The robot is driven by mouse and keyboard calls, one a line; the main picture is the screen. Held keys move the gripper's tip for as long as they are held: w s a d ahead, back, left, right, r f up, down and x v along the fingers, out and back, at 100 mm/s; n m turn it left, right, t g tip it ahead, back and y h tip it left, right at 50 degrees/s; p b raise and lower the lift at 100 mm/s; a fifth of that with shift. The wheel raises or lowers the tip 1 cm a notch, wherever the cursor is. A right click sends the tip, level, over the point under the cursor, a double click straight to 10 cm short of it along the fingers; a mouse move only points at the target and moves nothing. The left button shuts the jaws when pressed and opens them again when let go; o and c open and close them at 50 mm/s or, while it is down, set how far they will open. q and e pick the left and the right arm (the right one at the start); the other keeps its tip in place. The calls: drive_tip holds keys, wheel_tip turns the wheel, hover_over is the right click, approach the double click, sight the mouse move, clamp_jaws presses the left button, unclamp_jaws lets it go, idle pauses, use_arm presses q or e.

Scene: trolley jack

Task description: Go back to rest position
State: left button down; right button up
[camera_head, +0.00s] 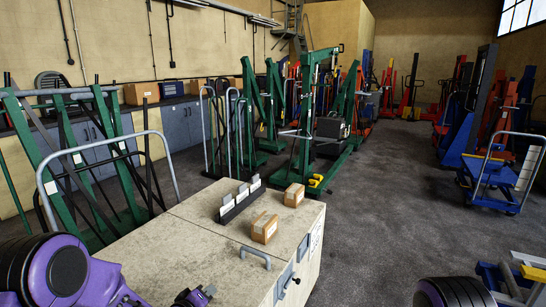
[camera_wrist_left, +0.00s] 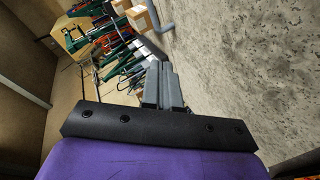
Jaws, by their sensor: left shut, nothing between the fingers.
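My left gripper (camera_head: 196,296) is at the bottom edge of the head view, in front of the lower left part of the pale stone-topped cabinet (camera_head: 190,235). Only a small purple and dark part of it shows there. In the left wrist view its two grey fingers (camera_wrist_left: 163,80) are together and empty, with the speckled top (camera_wrist_left: 235,70) beside them. My purple left arm fills the lower left corner of the head view. A rounded dark and purple part of my right arm shows at the bottom right; the right gripper is out of view.
Two small cardboard boxes (camera_head: 264,228) (camera_head: 294,195) and a dark card holder (camera_head: 240,202) stand on the cabinet top. A metal handle (camera_head: 255,256) is near its front edge. Green lifting frames (camera_head: 305,130) stand behind; a blue trolley (camera_head: 495,172) stands right. Grey floor (camera_head: 390,200) is clear between.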

use_arm(q)
drive_tip(key=s+a+f+y, duration=0.1)
drive_tip(key=s+f, duration=0.2)
drive_tip(key=f, duration=0.1)
drive_tip(key=s+a+f+g+y+b, duration=0.1)
drive_tip(key=s+f, duration=0.2)
drive_tip(key=s, duration=0.1)
drive_tip(key=s+a+f+g+b, duration=0.1)
drive_tip(key=s+f, duration=0.3)
drive_tip(key=shift+a+f+m+y, duration=0.3)
drive_tip(key=shift+f+y, duration=0.05)
drive_tip(key=shift+y, duration=0.05)
drive_tip(key=s+a+f+g+y+b, duration=0.1)
drive_tip(key=s+f, duration=0.3)
drive_tip(key=s, duration=0.6)
drive_tip(key=s+a+f+g+y+b, duration=0.2)
drive_tip(key=s+a+f+g+b, duration=0.1)
drive_tip(key=s, duration=0.7)
drive_tip(key=s+a+f+g+y+b, duration=0.1)
drive_tip(key=s+a+f+g+b, duration=0.1)
drive_tip(key=s+f, duration=0.4)
drive_tip(key=s+a+g, duration=0.1)
drive_tip(key=s+a, duration=0.1)
drive_tip(key=s, duration=0.2)
drive_tip(key=shift+f+m, duration=0.25)
drive_tip(key=shift+m, duration=0.15)
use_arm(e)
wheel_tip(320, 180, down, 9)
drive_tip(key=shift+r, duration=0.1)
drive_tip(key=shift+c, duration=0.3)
